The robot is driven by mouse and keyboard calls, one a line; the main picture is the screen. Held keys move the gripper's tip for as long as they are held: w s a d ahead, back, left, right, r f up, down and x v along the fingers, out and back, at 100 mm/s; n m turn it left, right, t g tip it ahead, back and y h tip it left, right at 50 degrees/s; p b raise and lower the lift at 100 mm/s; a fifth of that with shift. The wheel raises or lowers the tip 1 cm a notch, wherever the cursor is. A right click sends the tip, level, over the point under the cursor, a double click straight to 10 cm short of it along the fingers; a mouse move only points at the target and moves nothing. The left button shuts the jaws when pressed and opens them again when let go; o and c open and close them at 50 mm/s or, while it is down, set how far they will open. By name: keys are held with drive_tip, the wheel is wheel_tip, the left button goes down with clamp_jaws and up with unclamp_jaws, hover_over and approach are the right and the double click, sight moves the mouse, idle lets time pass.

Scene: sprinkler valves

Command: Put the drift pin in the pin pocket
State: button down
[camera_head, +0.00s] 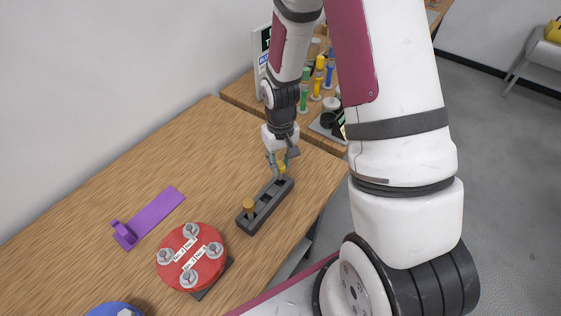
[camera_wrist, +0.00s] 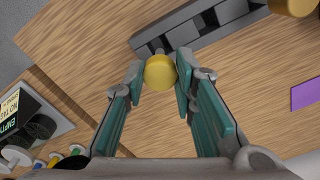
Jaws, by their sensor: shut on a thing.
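A yellow-headed pin, seemingly the drift pin (camera_wrist: 160,73), is between the fingertips of my gripper (camera_wrist: 158,80). My gripper is shut on it, and it also shows in the head view (camera_head: 282,168). The dark grey holder (camera_head: 268,205) with several pockets lies on the wooden table. The pin is at the holder's far end in the head view. Its lower part is hidden, so I cannot tell whether it is inside a pocket or above it. In the wrist view the holder (camera_wrist: 225,28) runs beside the pin head.
An orange-brown peg (camera_head: 249,206) stands at the holder's near end. A red disc (camera_head: 177,262) with several bolts and a purple piece (camera_head: 155,213) lie to the left. Coloured valves (camera_head: 317,85) and a sign (camera_head: 260,50) stand on the far table.

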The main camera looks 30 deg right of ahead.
sight(280, 172)
drive_tip(key=shift+f, duration=0.1)
idle(0.3)
drive_tip(key=shift+f, duration=0.7)
drive_tip(key=shift+f+b, duration=0.35)
drive_tip(key=shift+f, duration=0.35)
drive_tip(key=shift+f, duration=0.3)
drive_tip(key=shift+f, duration=0.65)
drive_tip(key=c, duration=1.2)
unclamp_jaws()
drive_tip(key=shift+c, duration=0.2)
drive_tip(key=shift+r, duration=0.2)
